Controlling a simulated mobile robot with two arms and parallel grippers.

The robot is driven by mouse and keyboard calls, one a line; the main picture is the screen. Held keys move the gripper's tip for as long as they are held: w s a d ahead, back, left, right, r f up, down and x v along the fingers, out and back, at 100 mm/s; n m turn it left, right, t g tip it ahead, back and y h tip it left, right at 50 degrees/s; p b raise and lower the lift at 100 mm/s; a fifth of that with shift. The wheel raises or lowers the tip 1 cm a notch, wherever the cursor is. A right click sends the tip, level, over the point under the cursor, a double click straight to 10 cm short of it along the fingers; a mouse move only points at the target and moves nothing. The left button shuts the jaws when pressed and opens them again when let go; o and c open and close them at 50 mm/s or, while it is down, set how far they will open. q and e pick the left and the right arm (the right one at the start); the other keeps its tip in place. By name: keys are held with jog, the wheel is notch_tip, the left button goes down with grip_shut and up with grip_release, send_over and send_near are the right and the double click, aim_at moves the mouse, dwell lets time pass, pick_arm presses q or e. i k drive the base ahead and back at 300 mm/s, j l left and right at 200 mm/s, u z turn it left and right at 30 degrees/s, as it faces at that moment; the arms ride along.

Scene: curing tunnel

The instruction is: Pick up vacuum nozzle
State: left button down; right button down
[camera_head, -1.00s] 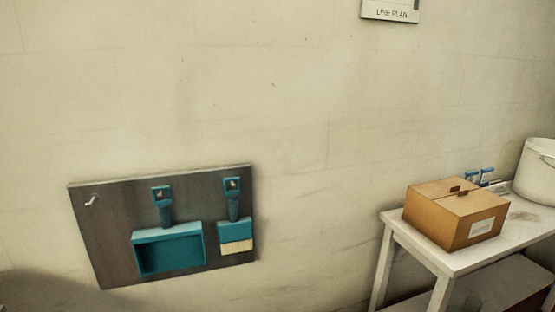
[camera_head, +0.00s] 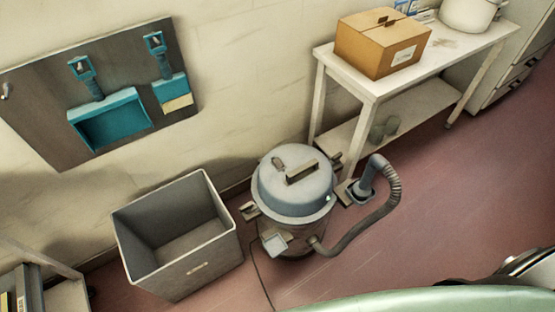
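The vacuum nozzle (camera_head: 358,190) is a dark grey piece at the end of a ribbed hose (camera_head: 385,208). It is beside the vacuum cleaner, close to the front leg of the white table. The hose loops from the lower side of the vacuum cleaner (camera_head: 295,190), a round canister with a blue-grey lid and a handle on top. I cannot tell whether the nozzle rests on the floor or is held on the canister. Neither of my grippers is in view.
An open grey bin (camera_head: 186,262) stands left of the vacuum. A white table (camera_head: 400,82) with a cardboard box (camera_head: 378,48) and a white bucket (camera_head: 468,14) stands behind it. A dark board (camera_head: 38,100) with a dustpan and brush hangs on the wall. Red floor (camera_head: 445,215) is clear at right.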

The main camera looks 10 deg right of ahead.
aim_at(362, 190)
jog(key=z, duration=1.3)
